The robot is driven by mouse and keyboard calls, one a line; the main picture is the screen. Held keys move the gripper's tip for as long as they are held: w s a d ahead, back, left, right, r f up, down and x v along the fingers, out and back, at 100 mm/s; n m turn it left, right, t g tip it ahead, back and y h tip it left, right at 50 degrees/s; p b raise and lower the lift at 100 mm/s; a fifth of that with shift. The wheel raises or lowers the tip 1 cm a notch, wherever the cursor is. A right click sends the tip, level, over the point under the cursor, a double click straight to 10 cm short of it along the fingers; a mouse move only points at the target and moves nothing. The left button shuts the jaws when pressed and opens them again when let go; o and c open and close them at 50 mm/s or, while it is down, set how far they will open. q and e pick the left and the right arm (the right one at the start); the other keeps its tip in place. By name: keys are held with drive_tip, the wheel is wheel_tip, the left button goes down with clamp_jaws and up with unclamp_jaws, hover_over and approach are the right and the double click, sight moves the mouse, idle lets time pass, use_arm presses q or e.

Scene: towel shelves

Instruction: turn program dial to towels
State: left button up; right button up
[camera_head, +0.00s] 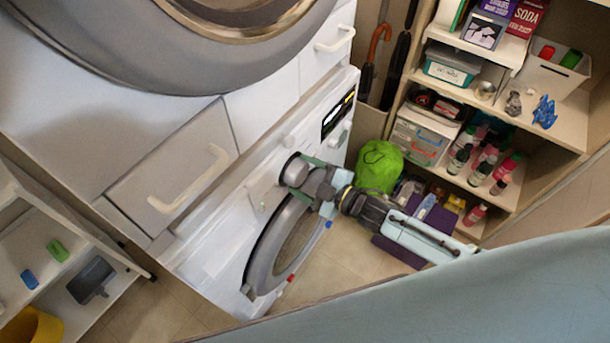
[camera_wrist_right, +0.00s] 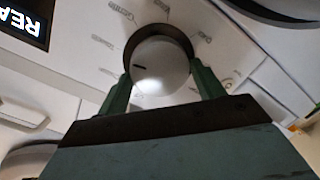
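The program dial (camera_wrist_right: 160,66) is a round pale knob in a dark ring on the white washing machine panel. A short dark mark shows left of its centre in the right wrist view. Small printed labels around it are too blurred to read surely. My right gripper (camera_wrist_right: 160,80) has one green finger on each side of the dial, close against its edges, and appears shut on it. In the head view my right gripper (camera_head: 305,178) is at the front of the washing machine (camera_head: 215,245), above its round door. My left gripper is not in view.
The lit display (camera_head: 338,113) is on the same panel; its text begins "REA" in the wrist view. A drawer (camera_head: 175,170) and a large round-doored machine (camera_head: 200,45) are above. Shelves (camera_head: 555,120) with bottles and boxes stand right, beside a green bag (camera_head: 379,166).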

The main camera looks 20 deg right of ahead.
drive_tip(key=o, duration=0.3)
drive_tip(key=v, duration=1.3)
drive_tip(key=shift+s, duration=0.15)
